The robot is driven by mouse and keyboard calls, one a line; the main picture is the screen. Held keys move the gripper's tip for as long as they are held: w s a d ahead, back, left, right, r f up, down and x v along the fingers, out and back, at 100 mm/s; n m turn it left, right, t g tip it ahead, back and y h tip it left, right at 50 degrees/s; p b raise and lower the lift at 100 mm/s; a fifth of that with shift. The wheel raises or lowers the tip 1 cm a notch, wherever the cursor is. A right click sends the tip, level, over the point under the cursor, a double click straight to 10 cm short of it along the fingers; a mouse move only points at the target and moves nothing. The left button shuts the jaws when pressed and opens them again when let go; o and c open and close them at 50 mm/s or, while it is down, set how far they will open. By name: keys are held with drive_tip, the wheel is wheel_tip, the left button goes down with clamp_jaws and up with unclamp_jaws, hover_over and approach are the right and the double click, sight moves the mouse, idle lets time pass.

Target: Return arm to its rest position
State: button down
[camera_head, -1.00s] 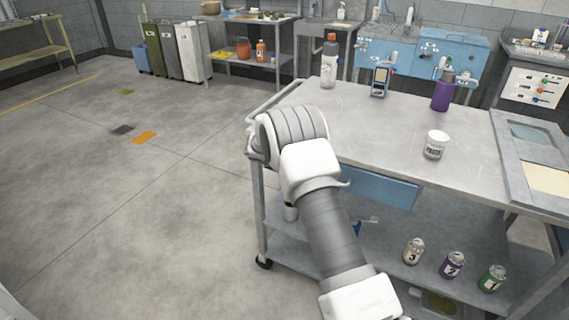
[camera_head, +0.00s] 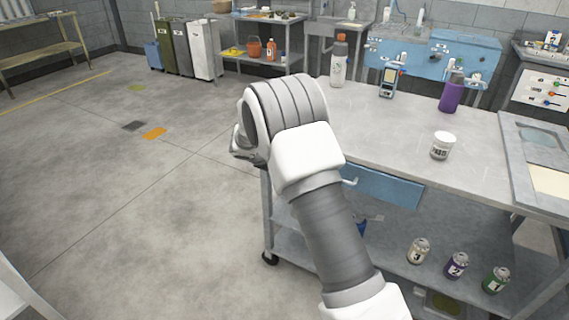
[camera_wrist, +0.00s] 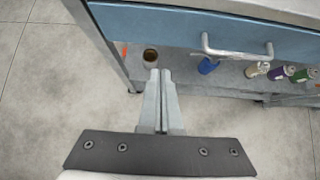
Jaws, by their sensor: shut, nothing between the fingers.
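My gripper (camera_wrist: 160,76) shows in the wrist view with its two fingers together and nothing between them. It points down at the side of a cart with a blue drawer (camera_wrist: 190,38). In the head view my arm rises from the bottom and bends over at the left end of the cart (camera_head: 400,135). The gripper's fingers are hidden there behind the arm's wrist.
Numbered cans (camera_head: 456,265) stand on the lower shelf (camera_head: 385,275). The floor (camera_head: 130,200) at left is clear.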

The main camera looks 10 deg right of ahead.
drive_tip(key=s+d+r+m+g+y+p, duration=0.1)
drive_tip(key=s+d+r+m+p, duration=0.15)
drive_tip(key=s+r+m, duration=0.6)
drive_tip(key=s+d+r+m+g+p, duration=0.15)
drive_tip(key=s+d+r+m, duration=0.3)
drive_tip(key=s+r, duration=0.75)
drive_tip(key=s+a+r+m+y+p, duration=0.1)
drive_tip(key=s+r+m, duration=0.2)
drive_tip(key=s+m, duration=0.2)
drive_tip(key=s+a+r+m+y+p, duration=0.1)
drive_tip(key=s+m, duration=0.4)
drive_tip(key=s, duration=0.5)
drive_tip(key=s+a+r+m+t+y+p, duration=0.1)
drive_tip(key=s+r+m+y+p, duration=0.1)
drive_tip(key=s+r+m, duration=0.3)
drive_tip(key=shift+s+a+y, duration=0.25)
drive_tip(key=shift+s+y, duration=0.05)
drive_tip(key=shift+s, duration=1.55)
drive_tip(key=shift+r, duration=0.1)
